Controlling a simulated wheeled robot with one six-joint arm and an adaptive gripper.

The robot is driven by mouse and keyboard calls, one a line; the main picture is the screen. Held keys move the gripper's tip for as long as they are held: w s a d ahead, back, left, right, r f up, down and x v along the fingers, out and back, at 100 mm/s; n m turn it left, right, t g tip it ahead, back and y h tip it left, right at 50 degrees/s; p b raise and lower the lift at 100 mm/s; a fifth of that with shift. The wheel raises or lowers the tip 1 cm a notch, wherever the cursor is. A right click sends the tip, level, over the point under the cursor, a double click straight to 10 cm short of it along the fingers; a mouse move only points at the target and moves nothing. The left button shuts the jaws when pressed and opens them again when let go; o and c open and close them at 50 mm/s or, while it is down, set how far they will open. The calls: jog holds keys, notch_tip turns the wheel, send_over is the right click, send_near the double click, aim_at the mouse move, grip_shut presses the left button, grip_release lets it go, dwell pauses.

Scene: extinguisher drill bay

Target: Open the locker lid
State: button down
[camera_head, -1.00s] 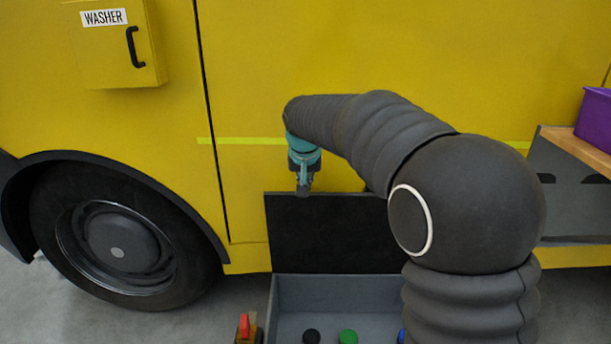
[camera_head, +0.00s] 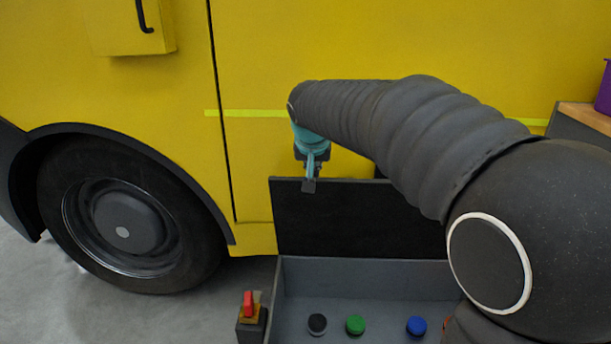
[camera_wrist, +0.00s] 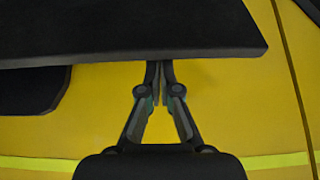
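The locker is a grey open-topped box (camera_head: 300,290) on the floor against the yellow truck. Its dark lid (camera_head: 350,222) stands upright at the back of the box, so the locker is open. In the wrist view the lid (camera_wrist: 110,30) is a dark slab across the top. My gripper (camera_head: 310,184) is at the lid's top edge, left of its middle. In the wrist view the fingers of my gripper (camera_wrist: 160,70) are together and reach the lid's edge. I see nothing held between them; the very tips are hard to make out.
Inside the locker are a black cap (camera_head: 317,323), a green cap (camera_head: 355,324) and a blue cap (camera_head: 416,325). A red-handled switch (camera_head: 249,307) stands left of it. The truck's wheel (camera_head: 122,230) is further left. My arm hides the locker's right side.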

jog(key=shift+s+f, duration=0.2)
jog(key=shift+s, duration=0.1)
jog(key=shift+d, duration=0.1)
jog(key=shift+r, duration=0.15)
